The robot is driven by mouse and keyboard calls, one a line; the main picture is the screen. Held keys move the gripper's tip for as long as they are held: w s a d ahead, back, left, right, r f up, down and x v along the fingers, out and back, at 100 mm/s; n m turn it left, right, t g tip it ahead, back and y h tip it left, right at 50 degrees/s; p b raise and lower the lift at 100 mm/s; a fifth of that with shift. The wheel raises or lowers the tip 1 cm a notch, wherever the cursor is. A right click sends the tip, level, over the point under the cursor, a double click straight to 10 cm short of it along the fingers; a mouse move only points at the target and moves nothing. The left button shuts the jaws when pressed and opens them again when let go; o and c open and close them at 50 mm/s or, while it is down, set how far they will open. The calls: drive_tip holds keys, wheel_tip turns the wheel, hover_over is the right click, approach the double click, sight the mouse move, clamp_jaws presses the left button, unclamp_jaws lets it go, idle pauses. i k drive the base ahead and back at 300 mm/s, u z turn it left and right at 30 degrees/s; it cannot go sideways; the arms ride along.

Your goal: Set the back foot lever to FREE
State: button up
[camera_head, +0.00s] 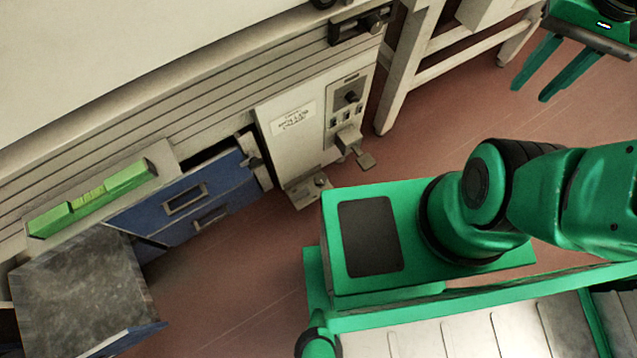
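Two low metal fittings that look like foot levers sit at the base of a white cabinet. One is a small grey pedal (356,152) sticking out under the control panel. The other is a flat plate with a dark round part (308,190) at the cabinet's lower left corner. I cannot tell which is the back foot lever, and no FREE mark is readable. My gripper (531,93) is at the top right, with two green fingers apart and nothing between them. It is well away from both fittings and touches nothing visible.
The white cabinet (287,150) has a label and a panel with a dark knob (352,97). Blue drawers (180,200), a green block (92,198) and a grey stone-topped box (75,285) are at the left. A white frame leg (403,75) stands behind. Red floor (440,135) is clear between.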

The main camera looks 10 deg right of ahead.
sight(305, 192)
drive_tip(key=z, duration=0.85)
drive_tip(key=k, duration=1.15)
drive_tip(key=u, duration=1.1)
drive_tip(key=i, duration=0.5)
drive_tip(key=z, duration=0.05)
